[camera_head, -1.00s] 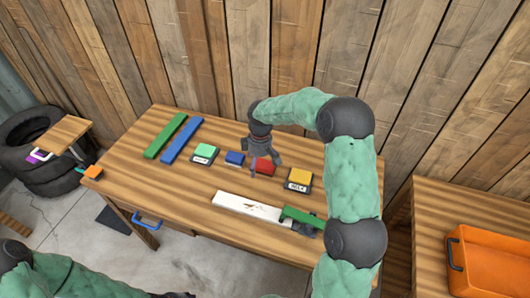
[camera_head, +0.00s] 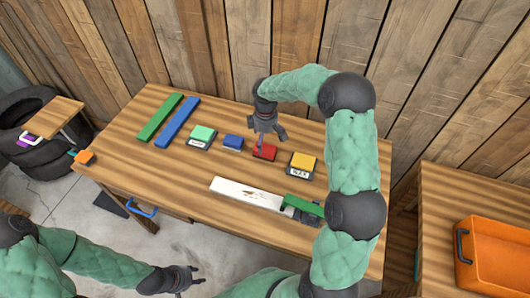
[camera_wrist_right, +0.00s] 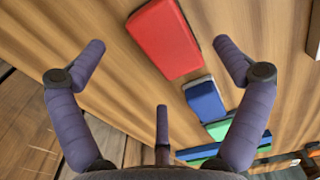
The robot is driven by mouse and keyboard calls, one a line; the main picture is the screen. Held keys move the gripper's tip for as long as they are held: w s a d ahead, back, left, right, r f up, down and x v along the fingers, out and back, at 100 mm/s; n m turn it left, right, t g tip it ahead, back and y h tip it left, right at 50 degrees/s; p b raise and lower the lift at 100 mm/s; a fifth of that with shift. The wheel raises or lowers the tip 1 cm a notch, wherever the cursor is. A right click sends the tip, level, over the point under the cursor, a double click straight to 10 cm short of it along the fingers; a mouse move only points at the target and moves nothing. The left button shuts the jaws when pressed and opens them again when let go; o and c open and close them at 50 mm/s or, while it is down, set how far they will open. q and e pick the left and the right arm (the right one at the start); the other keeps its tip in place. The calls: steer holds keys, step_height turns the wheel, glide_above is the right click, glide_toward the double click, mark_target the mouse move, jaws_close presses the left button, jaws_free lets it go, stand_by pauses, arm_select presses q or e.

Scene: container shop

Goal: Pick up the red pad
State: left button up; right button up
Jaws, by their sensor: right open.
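The red pad (camera_head: 265,152) lies on the wooden table between a small blue pad and a yellow one. In the right wrist view the red pad (camera_wrist_right: 165,38) is a plain red block at the top, between and beyond the spread fingers, not touching them. My right gripper (camera_head: 268,143) is open and empty, just behind the red pad in the head view, with its fingers pointing down. My left gripper (camera_head: 197,276) is low in the head view, in front of the table, with its fingers apart and nothing between them.
On the table are a blue pad (camera_head: 232,143), green pad (camera_head: 202,134), yellow pad (camera_head: 303,161), long green bar (camera_head: 160,117), long blue bar (camera_head: 177,122) and white bar (camera_head: 247,194). An orange crate (camera_head: 495,260) stands at right.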

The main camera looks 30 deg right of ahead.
mark_target(266, 146)
step_height(266, 146, down, 4)
steer(key=shift+s+f+b, duration=0.1)
steer(key=shift+s+b, duration=0.05)
steer(key=shift+b, duration=0.5)
steer(key=c, duration=1.3)
